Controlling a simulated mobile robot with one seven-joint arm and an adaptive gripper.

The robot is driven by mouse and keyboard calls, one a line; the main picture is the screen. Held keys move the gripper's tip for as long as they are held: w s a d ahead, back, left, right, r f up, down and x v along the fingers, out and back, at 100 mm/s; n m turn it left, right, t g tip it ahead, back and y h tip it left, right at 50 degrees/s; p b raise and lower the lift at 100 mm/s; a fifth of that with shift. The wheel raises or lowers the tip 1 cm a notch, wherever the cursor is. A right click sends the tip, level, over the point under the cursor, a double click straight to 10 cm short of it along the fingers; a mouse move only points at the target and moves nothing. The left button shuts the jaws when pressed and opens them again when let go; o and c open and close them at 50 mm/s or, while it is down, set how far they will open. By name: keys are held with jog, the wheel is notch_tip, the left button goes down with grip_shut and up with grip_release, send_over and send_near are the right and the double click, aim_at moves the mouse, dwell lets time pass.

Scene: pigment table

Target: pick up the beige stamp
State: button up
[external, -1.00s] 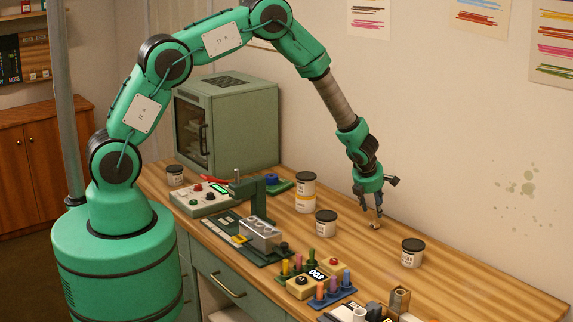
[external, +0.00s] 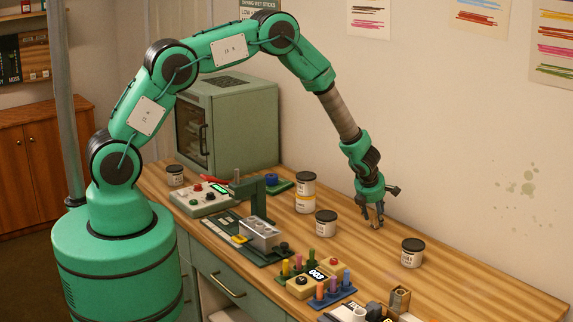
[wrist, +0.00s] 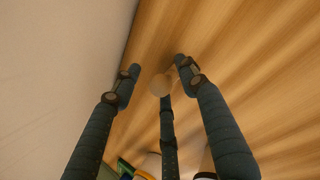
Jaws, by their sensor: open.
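The beige stamp shows in the wrist view as a small round pale top (wrist: 160,85), between the fingers of my gripper (wrist: 157,72). It stands on the wooden table. My gripper's dark fingers are open around it, spread to the left, right and below in that view. I cannot tell whether any finger touches it. In the external view my gripper (external: 376,218) points down, low over the table near the wall, and its fingers largely hide the stamp.
A dark-lidded jar (external: 326,223) stands left of my gripper and another jar (external: 412,252) to its right. Stacked jars (external: 305,192) stand farther left. Pigment stick holders (external: 333,291) and a green press (external: 250,200) are nearer the front. The wall (wrist: 50,70) is close on one side.

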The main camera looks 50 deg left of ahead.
grip_shut()
dwell(0.4)
jog(key=shift+r+p, duration=0.9)
jog(key=shift+r, duration=4.1)
